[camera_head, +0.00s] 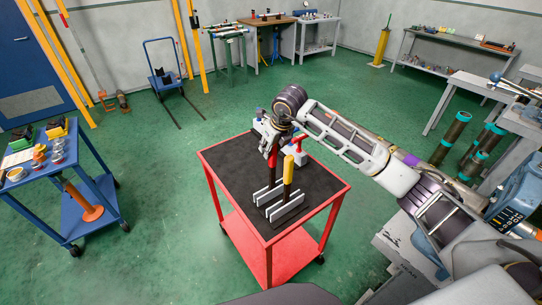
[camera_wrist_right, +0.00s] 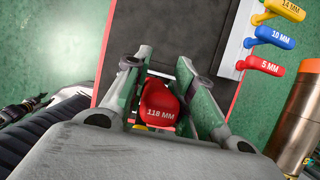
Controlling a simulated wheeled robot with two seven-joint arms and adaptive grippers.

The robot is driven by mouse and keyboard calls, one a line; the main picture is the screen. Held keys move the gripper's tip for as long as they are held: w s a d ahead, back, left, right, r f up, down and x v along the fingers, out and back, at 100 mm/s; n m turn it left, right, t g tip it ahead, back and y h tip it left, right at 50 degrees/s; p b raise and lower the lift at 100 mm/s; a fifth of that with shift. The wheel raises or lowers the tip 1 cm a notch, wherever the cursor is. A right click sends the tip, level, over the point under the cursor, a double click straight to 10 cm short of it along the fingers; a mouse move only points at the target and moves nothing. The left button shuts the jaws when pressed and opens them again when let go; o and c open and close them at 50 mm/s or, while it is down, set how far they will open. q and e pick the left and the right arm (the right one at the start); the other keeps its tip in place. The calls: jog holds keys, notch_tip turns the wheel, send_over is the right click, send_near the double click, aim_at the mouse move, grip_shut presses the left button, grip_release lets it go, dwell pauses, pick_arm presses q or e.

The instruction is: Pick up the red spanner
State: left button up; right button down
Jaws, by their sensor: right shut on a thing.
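The red spanner (camera_head: 273,157) stands upright at the cart's middle, its dark shaft running down to a white slotted rack (camera_head: 262,196). My right gripper (camera_head: 271,146) is shut around its red top from above. In the right wrist view, the gripper (camera_wrist_right: 160,77) has the red end (camera_wrist_right: 158,103), marked in white "MM", between its fingers. I cannot tell whether the lower end is still in the rack. A tool with a yellow handle (camera_head: 288,169) stands upright beside it. My left gripper is not in view.
The red cart (camera_head: 333,200) has a black mat, with bare room at its left. The wrist view also shows a yellow (camera_wrist_right: 280,8), a blue (camera_wrist_right: 274,37) and a red labelled handle (camera_wrist_right: 265,66).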

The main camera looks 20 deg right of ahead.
jog(key=shift+r, duration=0.2)
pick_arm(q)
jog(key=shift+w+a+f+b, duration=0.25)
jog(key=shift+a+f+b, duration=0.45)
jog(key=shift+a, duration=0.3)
pick_arm(e)
notch_tip(320, 180, up, 10)
jog(key=shift+f, duration=0.15)
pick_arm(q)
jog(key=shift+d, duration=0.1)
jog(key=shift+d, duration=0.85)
pick_arm(e)
jog(key=shift+f, duration=0.1)
